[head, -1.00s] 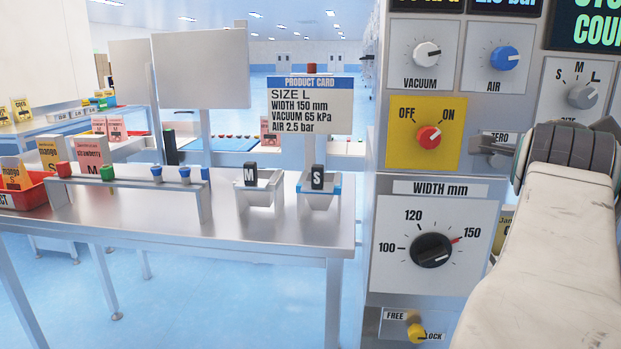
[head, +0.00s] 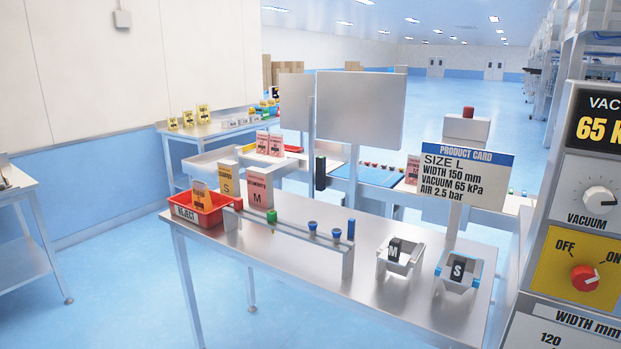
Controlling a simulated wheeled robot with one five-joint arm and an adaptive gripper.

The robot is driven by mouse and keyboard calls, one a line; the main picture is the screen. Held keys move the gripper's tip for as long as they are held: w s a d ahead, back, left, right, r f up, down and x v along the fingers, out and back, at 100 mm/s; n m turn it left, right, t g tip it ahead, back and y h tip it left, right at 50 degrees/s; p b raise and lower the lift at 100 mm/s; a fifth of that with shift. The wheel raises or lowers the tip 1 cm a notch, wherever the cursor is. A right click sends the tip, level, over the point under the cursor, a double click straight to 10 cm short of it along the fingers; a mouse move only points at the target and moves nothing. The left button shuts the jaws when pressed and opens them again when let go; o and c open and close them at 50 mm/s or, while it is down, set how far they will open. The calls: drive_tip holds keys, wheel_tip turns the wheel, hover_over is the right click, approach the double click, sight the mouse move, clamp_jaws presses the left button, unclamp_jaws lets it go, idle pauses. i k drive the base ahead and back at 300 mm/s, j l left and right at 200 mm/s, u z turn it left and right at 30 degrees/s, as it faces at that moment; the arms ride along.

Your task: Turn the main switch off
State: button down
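The main switch (head: 585,278) is a red knob on a yellow plate (head: 556,272) marked OFF at left and ON at right. It is at the right edge of the head view, on the grey machine panel. Its light mark appears to point up and right, toward ON. My gripper and arm are out of view, so I cannot tell where the gripper is relative to the switch.
A VACUUM dial (head: 600,198) sits above the switch, and the WIDTH label (head: 585,326) is below it. A steel table (head: 320,290) left of the panel holds a red reject bin (head: 200,212) and two small trays. Blue floor is open at left.

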sight(584, 278)
drive_tip(key=z, duration=1.8)
